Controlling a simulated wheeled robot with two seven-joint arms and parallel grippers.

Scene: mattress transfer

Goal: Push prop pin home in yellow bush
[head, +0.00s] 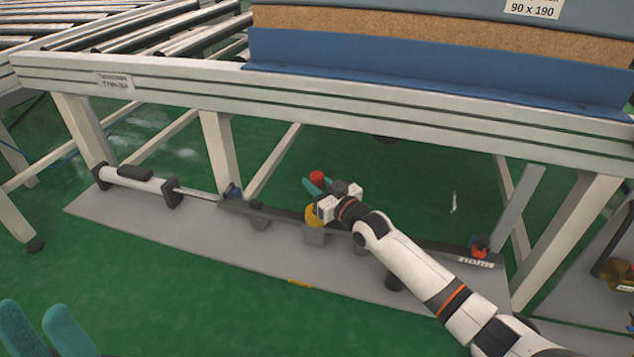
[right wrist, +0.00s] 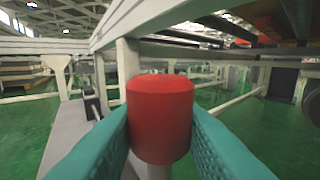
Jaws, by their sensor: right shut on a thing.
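The prop pin has a red head (head: 317,177), which stands upright above the rail in the head view. My right gripper (head: 319,187) is shut on the prop pin just below or around this head. In the right wrist view the red head (right wrist: 160,115) sits between both teal fingers, with a pale shaft below it. The yellow bush (head: 314,217) is right below my right gripper, partly covered by it. Whether the shaft is in the bush is hidden. My left gripper (head: 40,325) is at the lower left corner, its two teal fingers apart and empty.
A grey base plate (head: 265,262) on the green floor carries a dark rail and a white cylinder (head: 140,180) at left. An orange-red part (head: 480,242) sits at the rail's right end.

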